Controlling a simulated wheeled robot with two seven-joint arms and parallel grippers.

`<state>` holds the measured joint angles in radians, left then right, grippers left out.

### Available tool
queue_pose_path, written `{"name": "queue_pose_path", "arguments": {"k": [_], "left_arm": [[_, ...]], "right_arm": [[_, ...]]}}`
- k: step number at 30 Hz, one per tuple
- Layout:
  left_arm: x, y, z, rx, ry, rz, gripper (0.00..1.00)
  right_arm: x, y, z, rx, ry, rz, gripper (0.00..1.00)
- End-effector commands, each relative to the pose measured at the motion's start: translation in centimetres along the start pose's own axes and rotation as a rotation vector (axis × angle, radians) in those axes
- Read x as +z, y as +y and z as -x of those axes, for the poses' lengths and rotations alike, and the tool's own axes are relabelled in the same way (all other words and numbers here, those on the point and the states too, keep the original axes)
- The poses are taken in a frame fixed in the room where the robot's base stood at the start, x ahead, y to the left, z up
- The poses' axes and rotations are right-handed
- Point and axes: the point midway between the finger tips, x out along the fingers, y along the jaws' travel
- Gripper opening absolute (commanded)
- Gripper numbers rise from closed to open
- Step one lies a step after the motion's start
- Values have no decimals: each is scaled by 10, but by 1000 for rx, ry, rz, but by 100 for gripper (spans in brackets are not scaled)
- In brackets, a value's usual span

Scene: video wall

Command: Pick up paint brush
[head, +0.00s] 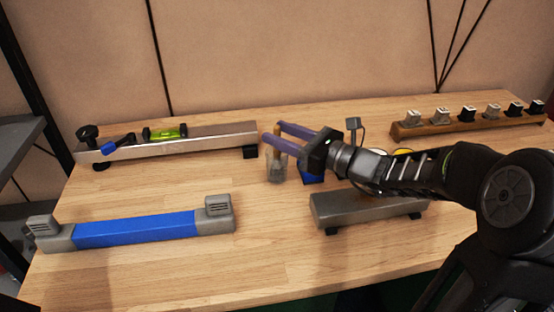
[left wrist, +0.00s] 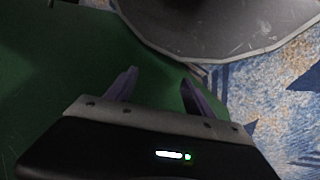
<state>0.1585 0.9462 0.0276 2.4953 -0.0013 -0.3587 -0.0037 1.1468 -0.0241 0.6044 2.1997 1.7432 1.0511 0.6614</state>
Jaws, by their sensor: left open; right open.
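What looks like the paint brush (head: 277,135) is a tan upright handle rising from a small clear cup (head: 276,170) on the wooden table, in the head view. Its lower part shows only dimly in the cup. My right gripper (head: 273,131) is open, with its two purple fingers pointing left over the cup. The handle appears between the fingers, but I cannot tell whether they touch it. My left gripper (left wrist: 159,76) is open and empty in the left wrist view, away from the tabletop; it is not in the head view.
A metal rail (head: 215,137) with a green level stands at the back left. A blue-and-grey bar (head: 135,230) lies front left. A grey bar (head: 365,207) and a blue item (head: 311,178) lie under my right arm. A wooden key-switch rack (head: 470,123) stands back right.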

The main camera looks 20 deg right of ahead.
Motion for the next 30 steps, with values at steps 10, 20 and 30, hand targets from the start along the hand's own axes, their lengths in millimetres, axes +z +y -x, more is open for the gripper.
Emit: {"name": "queue_pose_path", "arguments": {"k": [10,20,30], "left_arm": [[0,-3,-7,0,0,0,62],[0,-2,-6,0,0,0,62],[0,-2,-6,0,0,0,62]], "right_arm": [[1,2,-40,1,-1,0,41],[2,2,-40,1,0,0,41],[1,2,-39,0,0,0,33]]}}
